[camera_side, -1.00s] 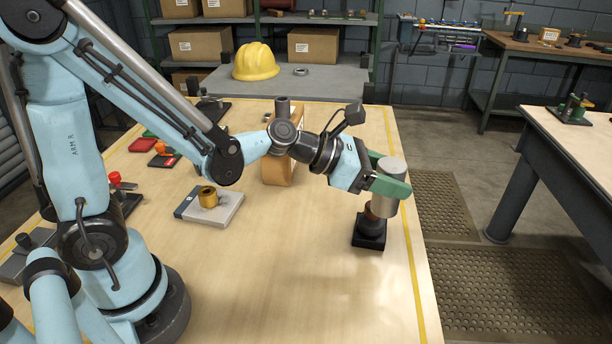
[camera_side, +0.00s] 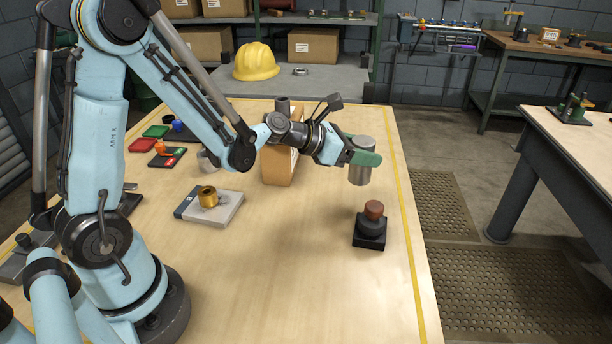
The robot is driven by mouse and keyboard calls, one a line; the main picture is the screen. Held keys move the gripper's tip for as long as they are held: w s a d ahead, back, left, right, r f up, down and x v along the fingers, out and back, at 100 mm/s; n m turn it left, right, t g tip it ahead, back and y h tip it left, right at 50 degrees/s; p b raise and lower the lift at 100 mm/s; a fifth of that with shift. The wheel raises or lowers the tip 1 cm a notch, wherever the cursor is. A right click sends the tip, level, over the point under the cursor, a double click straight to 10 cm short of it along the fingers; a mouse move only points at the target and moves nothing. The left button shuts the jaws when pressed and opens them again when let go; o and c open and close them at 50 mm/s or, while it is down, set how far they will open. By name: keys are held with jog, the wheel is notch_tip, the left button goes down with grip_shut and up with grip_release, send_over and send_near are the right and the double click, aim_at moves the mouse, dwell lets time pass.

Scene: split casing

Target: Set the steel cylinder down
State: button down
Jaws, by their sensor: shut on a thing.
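The steel cylinder (camera_side: 361,173) is a grey metal can, held upright above the table near its right edge. My gripper (camera_side: 363,154) has green fingers and is shut around the cylinder's sides. The cylinder is in the air, behind a black block (camera_side: 369,234) with a dark round part and a reddish-brown knob (camera_side: 374,210) on top. The far finger is partly hidden by the cylinder.
A tan block (camera_side: 280,168) stands behind my wrist. Red (camera_side: 142,145) and green (camera_side: 156,131) pieces lie at the far left. The table (camera_side: 300,260) is bare at the front middle.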

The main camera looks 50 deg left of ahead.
jog(key=shift+w+a+f, duration=0.3)
jog(key=shift+a+f, duration=0.3)
jog(key=shift+f, duration=0.45)
jog(key=shift+w+a+f, duration=0.35)
jog(key=shift+a+f, duration=0.3)
jog(key=shift+f, duration=0.45)
jog(key=shift+w+a+f, duration=0.3)
jog(key=shift+a+f, duration=0.3)
jog(key=shift+f, duration=0.45)
jog(key=shift+f, duration=0.1)
jog(key=shift+c, duration=1.6)
grip_release()
jog(key=shift+f, duration=0.1)
